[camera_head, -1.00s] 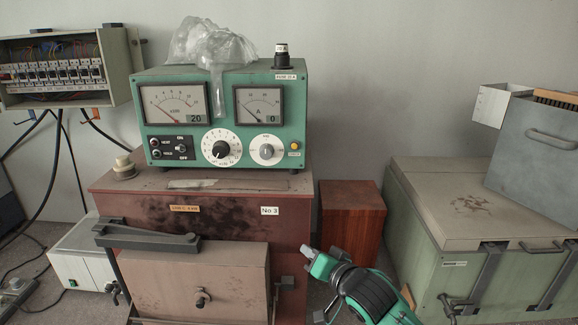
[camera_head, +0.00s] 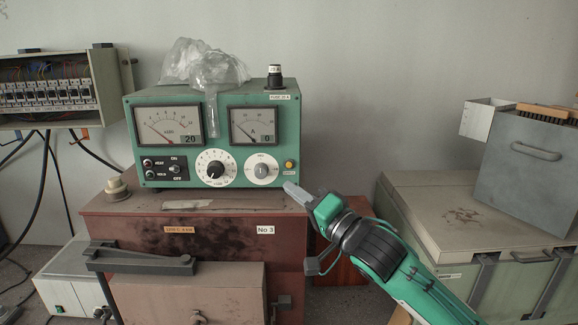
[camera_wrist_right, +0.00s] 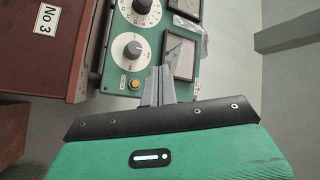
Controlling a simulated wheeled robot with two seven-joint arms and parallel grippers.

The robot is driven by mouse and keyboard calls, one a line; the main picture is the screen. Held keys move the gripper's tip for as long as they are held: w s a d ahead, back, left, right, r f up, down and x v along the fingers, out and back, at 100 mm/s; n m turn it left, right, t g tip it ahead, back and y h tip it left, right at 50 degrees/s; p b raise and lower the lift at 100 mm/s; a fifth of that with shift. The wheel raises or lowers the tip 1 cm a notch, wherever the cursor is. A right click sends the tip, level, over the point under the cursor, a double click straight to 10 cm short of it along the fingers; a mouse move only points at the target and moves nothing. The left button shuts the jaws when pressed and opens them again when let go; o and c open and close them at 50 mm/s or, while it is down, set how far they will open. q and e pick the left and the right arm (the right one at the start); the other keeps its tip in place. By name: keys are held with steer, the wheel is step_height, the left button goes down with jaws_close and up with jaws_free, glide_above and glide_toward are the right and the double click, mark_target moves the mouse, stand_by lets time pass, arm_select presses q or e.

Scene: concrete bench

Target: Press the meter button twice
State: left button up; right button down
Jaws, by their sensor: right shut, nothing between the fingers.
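The green meter (camera_head: 215,137) stands on the dark red cabinet and has two dials and two white knobs. Its yellow button (camera_head: 289,164) sits at the lower right of the front panel; the button also shows in the right wrist view (camera_wrist_right: 134,84). My right gripper (camera_head: 290,188) is shut and empty. Its fingertips are just below the button in the head view, apart from it as far as I can tell. In the right wrist view the shut fingers (camera_wrist_right: 158,75) point toward the panel, beside the button. My left gripper is not in view.
The dark red cabinet (camera_head: 215,240) with a No 3 label is under the meter. A clear plastic bag (camera_head: 205,65) lies on top of the meter. A grey box (camera_head: 530,165) stands on a green chest (camera_head: 450,215) at the right. The wall space between is clear.

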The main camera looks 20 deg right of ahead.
mark_target(289, 165)
steer(key=shift+w, duration=0.1)
steer(key=w, duration=0.2)
steer(key=w+d, duration=0.1)
steer(key=w, duration=0.1)
steer(key=w+d, duration=0.1)
steer(key=w, duration=0.1)
steer(key=shift+w+p, duration=0.3)
steer(key=shift+w, duration=0.1)
steer(key=shift+w+d, duration=0.2)
steer(key=shift+w, duration=0.55)
steer(key=shift+w+p, duration=0.1)
steer(key=shift+p, duration=0.2)
stand_by(0.8)
steer(key=shift+w, duration=0.1)
steer(key=shift+w+d, duration=0.1)
steer(key=shift+w, duration=0.1)
